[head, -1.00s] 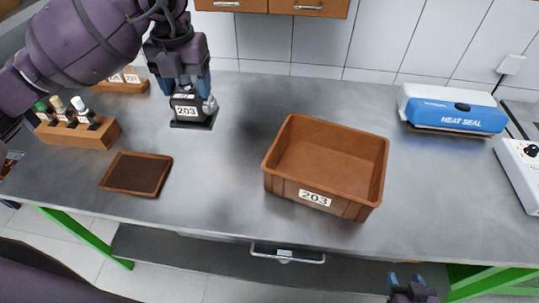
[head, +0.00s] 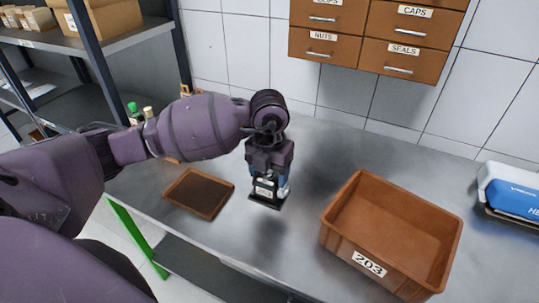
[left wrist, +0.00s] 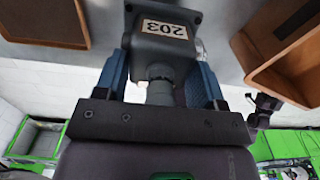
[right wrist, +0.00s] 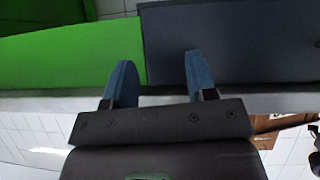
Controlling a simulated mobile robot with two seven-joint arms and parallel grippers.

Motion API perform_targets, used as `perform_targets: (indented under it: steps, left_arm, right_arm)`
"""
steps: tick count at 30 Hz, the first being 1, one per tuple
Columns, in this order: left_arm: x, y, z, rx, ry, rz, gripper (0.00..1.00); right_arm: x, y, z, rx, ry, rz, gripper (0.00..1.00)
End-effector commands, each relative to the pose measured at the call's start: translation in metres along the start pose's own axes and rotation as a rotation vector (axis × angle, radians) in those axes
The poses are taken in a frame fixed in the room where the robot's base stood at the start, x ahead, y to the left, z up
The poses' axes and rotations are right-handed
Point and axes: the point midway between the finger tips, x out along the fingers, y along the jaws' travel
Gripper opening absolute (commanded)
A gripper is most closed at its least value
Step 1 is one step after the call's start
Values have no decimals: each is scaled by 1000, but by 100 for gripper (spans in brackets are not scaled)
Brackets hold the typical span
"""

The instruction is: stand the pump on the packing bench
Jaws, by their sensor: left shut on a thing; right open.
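The pump (head: 265,187) is a small dark unit on a flat black base, with a white 203 label. My left gripper (head: 269,170) is shut on it from above and holds it upright over the grey bench (head: 300,240), between the brown tray and the orange-brown bin. I cannot tell whether its base touches the bench. In the left wrist view the pump's grey body (left wrist: 165,50) sits between the two blue fingers. My right gripper (right wrist: 155,85) is open and empty in the right wrist view, near a green frame; it is outside the head view.
The bin (head: 338,243), also labelled 203, stands right of the pump. The flat tray (head: 200,192) lies left of it. A blue-and-white heat sealer (head: 508,190) is at far right. Drawers (head: 400,35) hang on the tiled wall. Bare bench lies behind and in front of the pump.

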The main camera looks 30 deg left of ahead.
Motion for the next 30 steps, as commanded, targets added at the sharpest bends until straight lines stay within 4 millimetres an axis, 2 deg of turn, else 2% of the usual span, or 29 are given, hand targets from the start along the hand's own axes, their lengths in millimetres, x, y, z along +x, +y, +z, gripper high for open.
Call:
perform_targets:
  steps: [4,13,21,30]
  left_arm:
    - [15,0,1,1,-3,-1,3]
    - [28,0,1,0,-3,-1,3]
    - [59,0,1,0,-3,-1,3]
    - [63,0,1,1,-5,-1,3]
  right_arm:
    - [0,0,3,0,-5,0,52]
    - [-2,0,9,2,-16,1,52]
    - [-3,0,13,3,-22,2,52]
    - [-1,-1,6,3,-9,1,52]
